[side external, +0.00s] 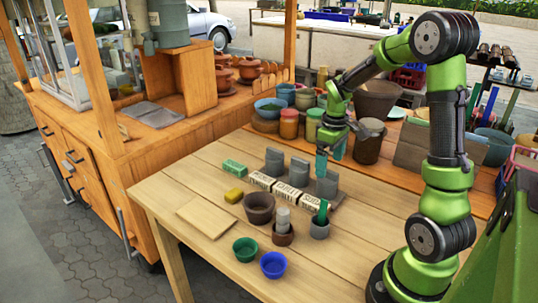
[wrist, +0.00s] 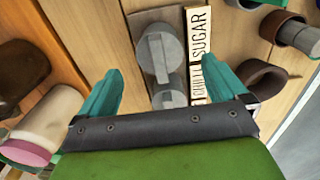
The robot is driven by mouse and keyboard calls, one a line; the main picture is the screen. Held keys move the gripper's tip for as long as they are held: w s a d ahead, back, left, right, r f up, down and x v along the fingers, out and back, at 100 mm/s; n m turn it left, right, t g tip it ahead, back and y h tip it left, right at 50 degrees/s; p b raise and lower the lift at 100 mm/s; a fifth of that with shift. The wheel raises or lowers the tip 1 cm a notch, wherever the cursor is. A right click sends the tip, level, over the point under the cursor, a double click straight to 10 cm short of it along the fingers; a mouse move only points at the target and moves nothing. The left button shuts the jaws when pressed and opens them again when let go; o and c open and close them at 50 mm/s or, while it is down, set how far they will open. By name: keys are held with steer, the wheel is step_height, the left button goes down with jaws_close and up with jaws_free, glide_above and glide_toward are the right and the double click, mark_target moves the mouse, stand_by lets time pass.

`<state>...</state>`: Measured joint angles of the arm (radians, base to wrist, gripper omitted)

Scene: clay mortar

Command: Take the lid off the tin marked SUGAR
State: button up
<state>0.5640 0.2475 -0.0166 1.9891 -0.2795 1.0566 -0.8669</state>
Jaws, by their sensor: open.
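The tin marked SUGAR is a grey round tin (side external: 327,186) at the right end of a row of three behind white name cards. Its SUGAR card (side external: 314,202) stands in front of it. In the wrist view the tin (wrist: 172,62) shows from above, beside the SUGAR card (wrist: 199,35); its grey lid (wrist: 155,50) has a raised bar handle and appears to be on. My gripper (side external: 331,155) is above and slightly behind the tin, apart from it. In the wrist view my gripper (wrist: 161,82) has its teal fingers spread, with nothing between them.
The CHILLI tin (side external: 299,172) stands close beside it. A small grey mortar (side external: 320,228) with a teal pestle and a brown mortar (side external: 282,235) stand in front. Jars and pots (side external: 368,145) crowd behind. A green bowl (side external: 245,249) and blue bowl (side external: 273,264) are near the front edge.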

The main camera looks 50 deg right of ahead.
mark_target(329, 170)
step_height(329, 170, down, 4)
steer(key=shift+f, duration=0.1)
steer(key=c, duration=1.1)
